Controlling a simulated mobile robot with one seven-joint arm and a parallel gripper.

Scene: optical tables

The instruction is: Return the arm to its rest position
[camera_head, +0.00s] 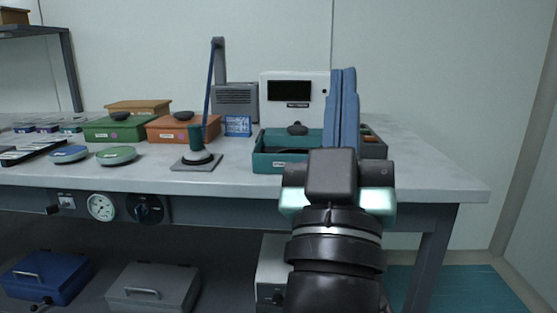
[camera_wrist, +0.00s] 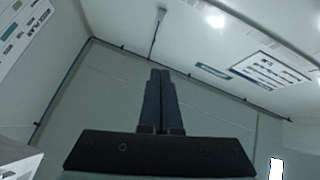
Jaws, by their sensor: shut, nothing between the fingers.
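My gripper (camera_head: 343,112) is in front of the right part of the optical table (camera_head: 437,178) in the head view, its blue fingers pointing up. The fingers are together with nothing between them. In the wrist view the gripper (camera_wrist: 160,78) also shows shut and empty, against the wall and ceiling. In the head view the fingers cover part of a green open tray (camera_head: 275,163) and the right edge of a white box with a dark screen (camera_head: 289,90). I cannot tell the gap between the fingers and the tray.
A green lidded box (camera_head: 115,130) and an orange one (camera_head: 178,131) stand left of the tray. A dark stand with a tall post (camera_head: 196,158) is nearer. Green (camera_head: 116,156) and blue (camera_head: 69,154) discs lie left. The tabletop's right end is clear. Boxes sit below.

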